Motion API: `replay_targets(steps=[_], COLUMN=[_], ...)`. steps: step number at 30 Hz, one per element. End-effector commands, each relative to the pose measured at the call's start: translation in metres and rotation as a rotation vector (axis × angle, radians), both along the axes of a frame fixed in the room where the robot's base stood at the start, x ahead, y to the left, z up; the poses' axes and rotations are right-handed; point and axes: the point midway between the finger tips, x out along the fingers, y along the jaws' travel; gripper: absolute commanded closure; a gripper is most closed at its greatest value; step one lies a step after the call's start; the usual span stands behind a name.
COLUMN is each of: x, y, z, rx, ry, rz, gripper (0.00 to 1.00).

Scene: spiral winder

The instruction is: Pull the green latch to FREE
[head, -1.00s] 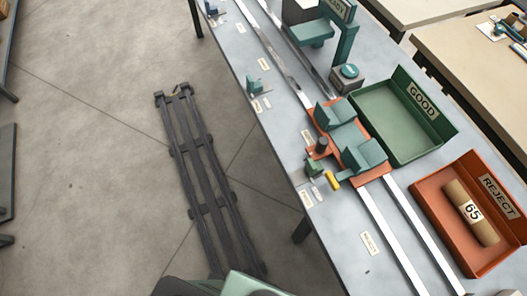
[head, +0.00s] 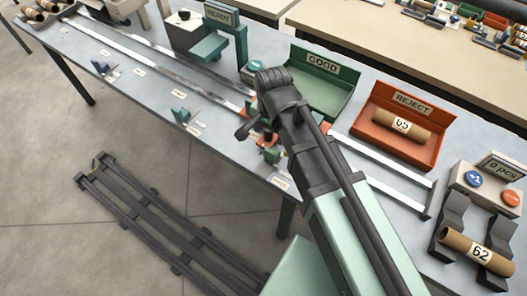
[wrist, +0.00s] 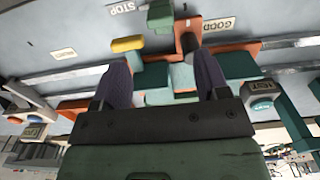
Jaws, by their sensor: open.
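The green latch (wrist: 160,15) shows as a small green block at the top of the wrist view, beside a STOP label (wrist: 122,7). In the head view a green piece (head: 270,155) that appears to be it sits by the table's front edge, partly hidden by my arm. My gripper (wrist: 164,75) is open and empty, its two purple fingers spread above the orange and green carriage (wrist: 230,50). The latch lies beyond the fingertips, apart from them. In the head view my gripper (head: 255,134) is over the carriage, which it mostly hides. No FREE label is readable.
A black knob (wrist: 188,45) and a yellow piece (wrist: 127,44) stand close to the latch and fingers. Two metal rails (head: 380,178) run along the table. The green GOOD tray (head: 318,98) and orange REJECT tray (head: 428,145) stand behind.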

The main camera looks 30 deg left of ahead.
Motion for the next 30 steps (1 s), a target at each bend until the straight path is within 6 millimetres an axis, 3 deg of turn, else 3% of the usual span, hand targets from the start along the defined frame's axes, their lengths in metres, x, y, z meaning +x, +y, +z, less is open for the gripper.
replay_targets(steps=[15,25,30], x=[0.0,0.0,0.0], y=[0.0,0.0,0.0], z=[-0.104,-0.106,-0.106], rx=[0.0,0.0,0.0], ry=[0.0,0.0,0.0], rz=[0.002,0.002,0.002], gripper=[0.32,0.32,0.56])
